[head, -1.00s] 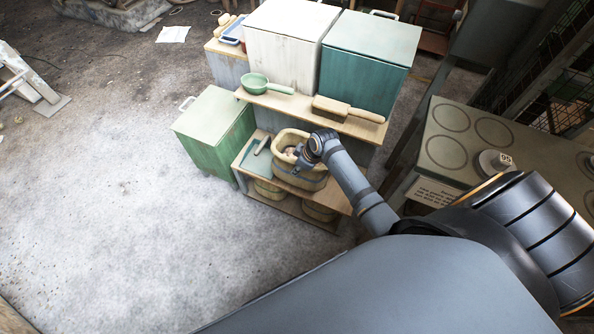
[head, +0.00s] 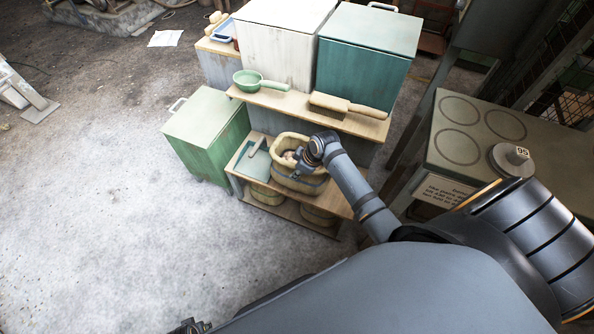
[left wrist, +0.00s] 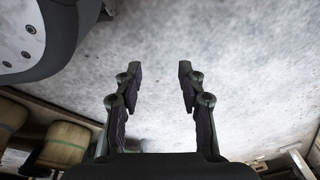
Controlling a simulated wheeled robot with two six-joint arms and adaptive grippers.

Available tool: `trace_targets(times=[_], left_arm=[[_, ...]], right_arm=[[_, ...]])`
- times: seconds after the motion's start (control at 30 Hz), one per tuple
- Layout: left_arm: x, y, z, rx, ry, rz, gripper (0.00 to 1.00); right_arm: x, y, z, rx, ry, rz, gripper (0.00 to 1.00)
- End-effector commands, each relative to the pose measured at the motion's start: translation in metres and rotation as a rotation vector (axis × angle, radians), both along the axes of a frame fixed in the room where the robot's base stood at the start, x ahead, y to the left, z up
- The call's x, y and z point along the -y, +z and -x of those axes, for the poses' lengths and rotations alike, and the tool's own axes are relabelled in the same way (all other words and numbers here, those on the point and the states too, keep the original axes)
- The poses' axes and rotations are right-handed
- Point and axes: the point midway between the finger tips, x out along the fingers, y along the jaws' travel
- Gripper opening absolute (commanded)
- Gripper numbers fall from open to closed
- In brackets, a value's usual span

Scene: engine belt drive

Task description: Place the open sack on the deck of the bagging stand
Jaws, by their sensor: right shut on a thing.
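No open sack can be told for sure in these frames. A tan open basket-like container (head: 284,172) with a dark band stands on the middle deck (head: 331,201) of a wooden stand. Something small and pinkish (head: 288,157) shows inside it. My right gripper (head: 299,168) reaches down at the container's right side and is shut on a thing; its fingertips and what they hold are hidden. My left gripper (left wrist: 158,92) is open and empty over the concrete floor in the left wrist view.
A teal flat tray (head: 252,162) lies left of the container. A green bin (head: 208,135) stands left. A bench with a weight (head: 510,160) stands right.

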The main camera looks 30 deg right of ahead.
Motion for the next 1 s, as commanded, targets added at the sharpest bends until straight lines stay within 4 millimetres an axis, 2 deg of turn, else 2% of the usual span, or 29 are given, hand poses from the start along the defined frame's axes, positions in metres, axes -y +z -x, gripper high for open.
trace_targets(times=[0.2, 0.5, 0.63, 0.93, 0.97, 1.0], left_arm=[[0.013, 0.032, -0.033, 0.000, 0.001, 0.019, 0.40], [0.027, 0.082, -0.052, -0.013, -0.003, 0.042, 0.40], [0.028, 0.089, -0.053, -0.016, -0.003, 0.045, 0.40], [0.028, 0.089, -0.053, -0.016, -0.003, 0.045, 0.40], [0.028, 0.089, -0.053, -0.016, -0.003, 0.045, 0.40], [0.028, 0.089, -0.053, -0.016, -0.003, 0.045, 0.40]], right_arm=[[-0.002, -0.019, 0.000, 0.007, 0.007, 0.001, 0.00], [-0.003, -0.026, 0.001, 0.007, 0.015, 0.001, 0.00], [-0.004, -0.025, 0.001, 0.007, 0.017, 0.000, 0.00], [-0.004, -0.026, 0.001, 0.006, 0.017, 0.001, 0.00], [-0.004, -0.028, 0.003, 0.000, 0.016, 0.001, 0.23], [-0.004, -0.028, 0.003, 0.000, 0.016, 0.001, 0.28]])
